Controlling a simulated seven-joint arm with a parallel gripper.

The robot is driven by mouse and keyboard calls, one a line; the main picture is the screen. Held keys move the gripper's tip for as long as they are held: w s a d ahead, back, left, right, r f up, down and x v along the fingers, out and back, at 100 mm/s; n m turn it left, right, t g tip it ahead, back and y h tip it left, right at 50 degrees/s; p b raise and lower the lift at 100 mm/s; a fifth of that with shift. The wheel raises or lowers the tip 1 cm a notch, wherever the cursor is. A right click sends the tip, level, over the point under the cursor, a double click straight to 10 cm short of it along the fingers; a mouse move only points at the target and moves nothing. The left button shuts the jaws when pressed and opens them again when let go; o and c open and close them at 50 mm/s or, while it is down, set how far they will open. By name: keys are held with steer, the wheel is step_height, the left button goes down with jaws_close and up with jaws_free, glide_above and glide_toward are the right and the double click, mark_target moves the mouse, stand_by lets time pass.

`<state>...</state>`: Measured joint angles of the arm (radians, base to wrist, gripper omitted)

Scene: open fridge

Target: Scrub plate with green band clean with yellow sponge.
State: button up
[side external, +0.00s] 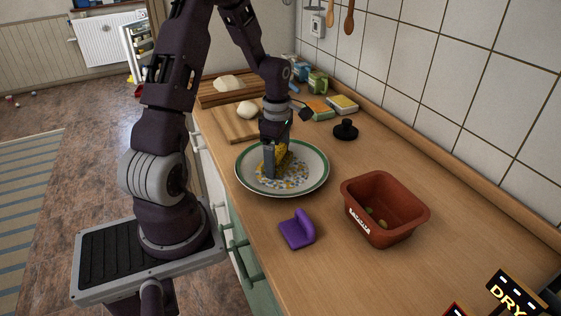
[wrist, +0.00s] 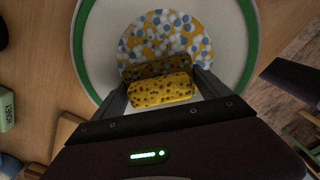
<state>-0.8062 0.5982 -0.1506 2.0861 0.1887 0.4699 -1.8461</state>
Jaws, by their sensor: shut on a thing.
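The plate with a green band (side external: 309,189) lies flat on the wooden counter. A speckled patch (side external: 295,184) of yellow, blue and white covers part of its middle. In the wrist view the plate (wrist: 232,72) fills the top, and the speckled patch (wrist: 168,38) lies just beyond the sponge. My gripper (side external: 270,170) points down over the plate, shut on the yellow sponge (side external: 283,158). In the wrist view my gripper (wrist: 162,88) has a finger on either side of the sponge (wrist: 160,90). The sponge is at the speckled patch, close to the plate; contact is hard to tell.
A brown-red tub (side external: 409,213) with small bits inside stands right of the plate. A purple holder (side external: 297,230) sits in front. A black knobbed object (side external: 345,129), more sponges (side external: 342,104) and boards with dough (side external: 247,110) are behind. A tiled wall borders the counter.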

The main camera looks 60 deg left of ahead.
mark_target(287, 174)
steer(key=shift+w+d, duration=0.1)
steer(key=shift+w, duration=0.45)
steer(key=shift+d, duration=1.85)
steer(key=shift+a, duration=1.95)
steer(key=shift+s+d+r, duration=0.1)
steer(key=shift+r, duration=4)
steer(key=shift+s, duration=0.1)
